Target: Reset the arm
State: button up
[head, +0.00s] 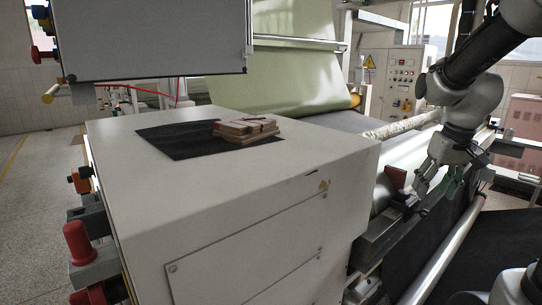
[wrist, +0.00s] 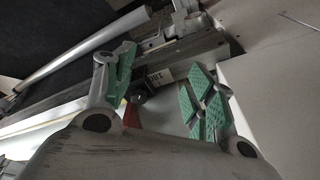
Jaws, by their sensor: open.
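My gripper (head: 432,187) hangs at the right of the head view, over the roller side of the machine. In the wrist view its two green-padded fingers (wrist: 160,88) are spread apart, with nothing held between them. A small red-brown piece (head: 395,178) stands on the machine edge just left of my gripper in the head view. A red piece (wrist: 132,115) shows low between the fingers in the wrist view, partly hidden by the gripper body. I cannot tell whether it touches a finger.
A white machine cabinet (head: 230,210) fills the middle, with a black mat (head: 175,141) and a stack of brown pieces (head: 248,130) on top. A long metal bar (head: 440,255) runs below my gripper. A control panel (head: 403,83) stands behind.

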jog(key=s+a+r+t, duration=0.1)
jog(key=s+a+r, duration=0.1)
jog(key=s, duration=0.6)
jog(key=s+a+r+t, duration=0.1)
jog(key=s+a+r, duration=0.1)
jog(key=s, duration=0.6)
jog(key=shift+a+n, duration=0.4)
jog(key=shift+a, duration=0.1)
